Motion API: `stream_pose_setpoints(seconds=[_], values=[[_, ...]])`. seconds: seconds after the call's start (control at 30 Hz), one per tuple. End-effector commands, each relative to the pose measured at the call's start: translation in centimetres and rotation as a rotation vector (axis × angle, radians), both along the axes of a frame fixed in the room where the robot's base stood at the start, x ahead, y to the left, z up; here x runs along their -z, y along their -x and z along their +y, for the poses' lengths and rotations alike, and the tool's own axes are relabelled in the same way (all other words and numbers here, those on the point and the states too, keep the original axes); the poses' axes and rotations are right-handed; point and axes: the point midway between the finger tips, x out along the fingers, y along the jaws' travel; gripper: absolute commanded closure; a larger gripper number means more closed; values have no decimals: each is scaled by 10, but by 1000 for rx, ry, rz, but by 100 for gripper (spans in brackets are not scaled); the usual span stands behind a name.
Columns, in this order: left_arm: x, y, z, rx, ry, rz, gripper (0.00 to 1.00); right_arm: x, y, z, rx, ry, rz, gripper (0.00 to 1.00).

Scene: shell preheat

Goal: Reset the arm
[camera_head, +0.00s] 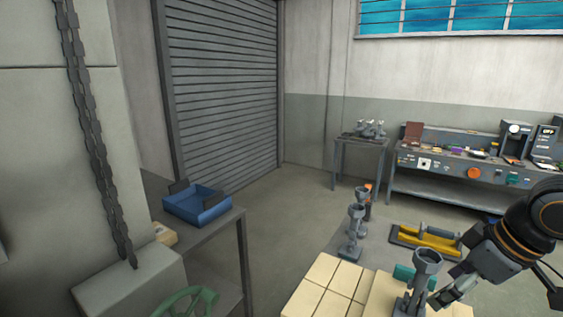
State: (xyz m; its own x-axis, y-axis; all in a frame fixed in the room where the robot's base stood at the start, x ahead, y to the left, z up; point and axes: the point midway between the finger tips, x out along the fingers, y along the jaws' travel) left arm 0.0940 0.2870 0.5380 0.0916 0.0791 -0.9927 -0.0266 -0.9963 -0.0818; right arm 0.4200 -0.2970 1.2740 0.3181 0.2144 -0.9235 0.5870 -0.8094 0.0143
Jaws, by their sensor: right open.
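My right arm comes in from the right edge, dark with orange rings at its joint. Its gripper (446,294) is low at the right, pointing down and left, with its jaws open. The fingertips are close beside a grey metal part with a cup-shaped top (427,262), which stands upright at the edge of a pale tiled block surface (322,285). I cannot tell whether the fingers touch it. My left gripper is not in view.
Similar grey parts stand behind (355,222). A workbench (470,167) and small table (360,144) line the back wall. A blue bin (197,205) sits on a left table. Floor in the middle is clear.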

Motion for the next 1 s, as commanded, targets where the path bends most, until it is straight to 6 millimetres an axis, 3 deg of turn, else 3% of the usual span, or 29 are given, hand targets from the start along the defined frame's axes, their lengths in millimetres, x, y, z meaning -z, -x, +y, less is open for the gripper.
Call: stream_pose_setpoints(seconds=[0.1, 0.2, 0.37, 0.53, 0.7, 1.0], values=[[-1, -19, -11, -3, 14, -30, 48, 26, -6, 7, -7, -1, 1, 19], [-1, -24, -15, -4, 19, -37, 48, 51, -11, 14, -10, -1, -3, 19], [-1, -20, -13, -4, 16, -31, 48, 103, -16, 30, 0, -6, -14, 19], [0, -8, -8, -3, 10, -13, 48, 170, -9, 53, 54, -22, -27, 19], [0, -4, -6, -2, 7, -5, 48, 234, 18, 73, 191, -24, -34, 19], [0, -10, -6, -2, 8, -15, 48, 294, 85, 69, 473, 53, 15, 19]])
